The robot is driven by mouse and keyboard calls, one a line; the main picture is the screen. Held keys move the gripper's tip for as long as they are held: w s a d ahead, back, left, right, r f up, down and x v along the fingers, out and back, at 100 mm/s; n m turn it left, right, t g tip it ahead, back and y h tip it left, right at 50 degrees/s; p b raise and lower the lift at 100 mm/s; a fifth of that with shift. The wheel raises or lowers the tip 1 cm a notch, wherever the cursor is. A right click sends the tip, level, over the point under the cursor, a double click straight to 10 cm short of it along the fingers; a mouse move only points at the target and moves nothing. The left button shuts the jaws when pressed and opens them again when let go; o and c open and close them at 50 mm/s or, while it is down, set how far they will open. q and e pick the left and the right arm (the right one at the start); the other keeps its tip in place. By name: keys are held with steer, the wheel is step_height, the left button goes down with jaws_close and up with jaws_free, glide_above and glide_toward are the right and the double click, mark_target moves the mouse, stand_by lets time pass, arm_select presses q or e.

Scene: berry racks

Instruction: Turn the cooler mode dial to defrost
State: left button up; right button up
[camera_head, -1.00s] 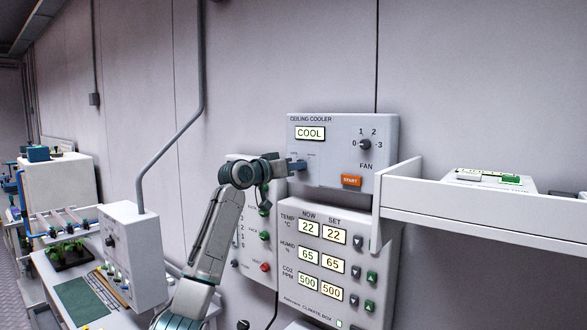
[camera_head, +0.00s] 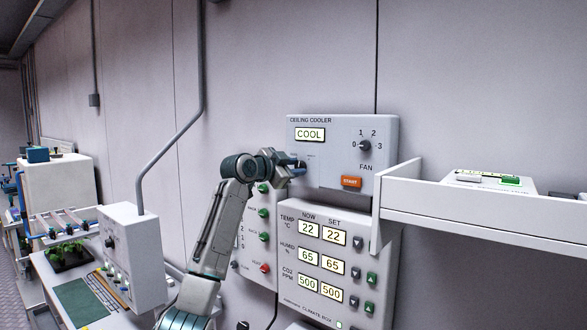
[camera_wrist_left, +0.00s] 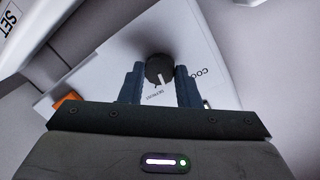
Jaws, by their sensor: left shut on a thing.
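The ceiling cooler panel (camera_head: 335,179) is a white box on the wall with a display (camera_head: 310,134) reading COOL. My left gripper (camera_head: 298,166) is at the panel's lower left and hides the mode dial in the head view. In the left wrist view the dark round mode dial (camera_wrist_left: 159,67) with a pale pointer mark sits between the two fingers of my left gripper (camera_wrist_left: 160,82), which are shut on it. Part of the lettering beside the dial is covered by the fingers. My right gripper does not show.
The fan dial (camera_head: 364,146) and an orange START button (camera_head: 351,182) are on the same panel. The climate box (camera_head: 319,275) is below. A white shelf (camera_head: 480,211) juts out at the right. A grey box (camera_head: 132,254) stands at the left.

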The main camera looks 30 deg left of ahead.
arm_select(q)
steer(key=m, duration=0.3)
steer(key=shift+d+m+y, duration=0.1)
steer(key=shift+m+y, duration=0.2)
steer(key=shift+m, duration=1.2)
steer(key=shift+y, duration=0.3)
steer(key=o, duration=1)
steer(key=shift+c, duration=0.2)
